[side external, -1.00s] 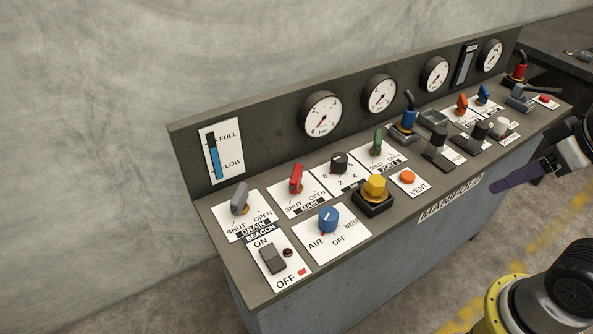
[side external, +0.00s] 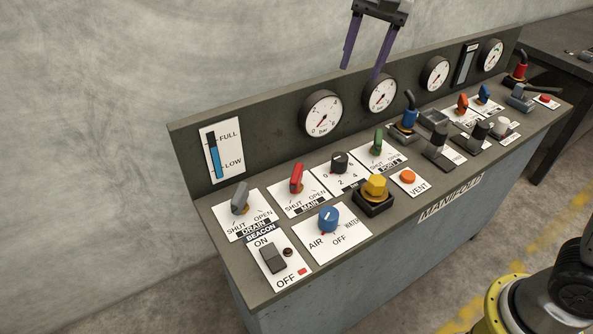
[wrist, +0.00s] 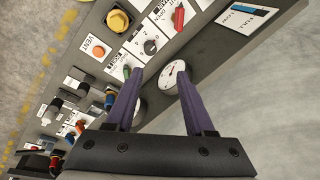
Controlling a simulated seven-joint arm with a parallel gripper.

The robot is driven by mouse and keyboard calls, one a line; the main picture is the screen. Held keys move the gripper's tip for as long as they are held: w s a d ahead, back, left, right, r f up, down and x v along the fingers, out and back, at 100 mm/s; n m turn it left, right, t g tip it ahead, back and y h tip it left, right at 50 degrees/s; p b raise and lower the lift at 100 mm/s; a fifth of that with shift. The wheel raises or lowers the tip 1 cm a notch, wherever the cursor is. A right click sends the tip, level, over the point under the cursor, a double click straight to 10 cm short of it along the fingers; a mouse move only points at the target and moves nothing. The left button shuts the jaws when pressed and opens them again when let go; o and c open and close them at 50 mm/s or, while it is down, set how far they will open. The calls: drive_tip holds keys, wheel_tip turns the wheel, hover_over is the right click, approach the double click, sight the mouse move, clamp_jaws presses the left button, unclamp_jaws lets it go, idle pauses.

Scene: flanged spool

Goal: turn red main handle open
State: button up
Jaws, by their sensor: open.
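The red main handle (side external: 296,179) stands on a white plate marked SHUT, OPEN and MAIN, near the left part of the panel. Its upper end leans toward the back and it sits nearer the SHUT side than the OPEN word. It also shows at the top of the wrist view (wrist: 179,17). My gripper (side external: 360,73) is high above the back of the panel, in front of the gauges as seen, with its two purple fingers apart and empty. In the wrist view the open fingers (wrist: 160,72) point toward the panel, and the handle lies beyond them, not between them.
A grey drain handle (side external: 240,198) is left of the red one, and a black dial (side external: 339,163) and green handle (side external: 377,143) are right. A yellow knob (side external: 375,187) and blue selector (side external: 328,219) stand in front. Round gauges (side external: 321,114) line the upright back.

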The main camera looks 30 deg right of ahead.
drive_tip(key=w+a+f+g, duration=0.1)
drive_tip(key=w+a+f, duration=0.5)
drive_tip(key=f, duration=0.2)
drive_tip(key=n+g, duration=0.1)
approach(297, 171)
drive_tip(key=shift+h, duration=0.3)
drive_tip(key=f, duration=1)
drive_tip(key=shift+w+a+f, duration=0.1)
drive_tip(key=shift+w+a, duration=0.05)
drive_tip(key=shift+a, duration=0.15)
clamp_jaws()
